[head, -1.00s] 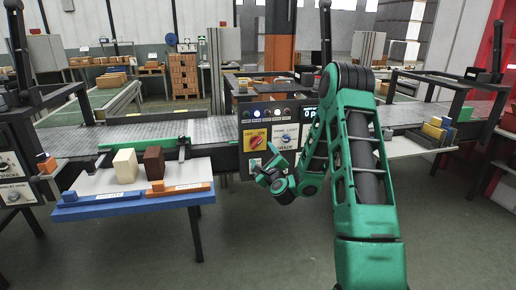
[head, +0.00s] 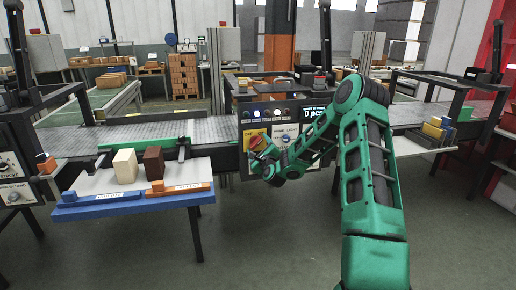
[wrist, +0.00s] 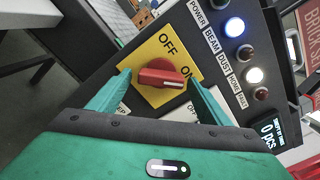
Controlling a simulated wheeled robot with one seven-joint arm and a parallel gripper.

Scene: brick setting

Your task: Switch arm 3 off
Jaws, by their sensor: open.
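The red rotary knob (wrist: 163,74) sits on a yellow plate (wrist: 152,94) marked OFF and ON. In the wrist view its grip lies roughly crosswise, with its right end towards the ON side. My gripper (wrist: 159,77) is open, with one green finger to the left of the knob and one to the right. I cannot tell whether either finger touches it.
Indicator lamps (wrist: 234,27) and a small counter display (wrist: 270,130) are beside the plate. A white shelf with a blue front edge (head: 130,205) holds a cream block (head: 125,166) and a brown block (head: 154,163) to the left. Open floor lies in front.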

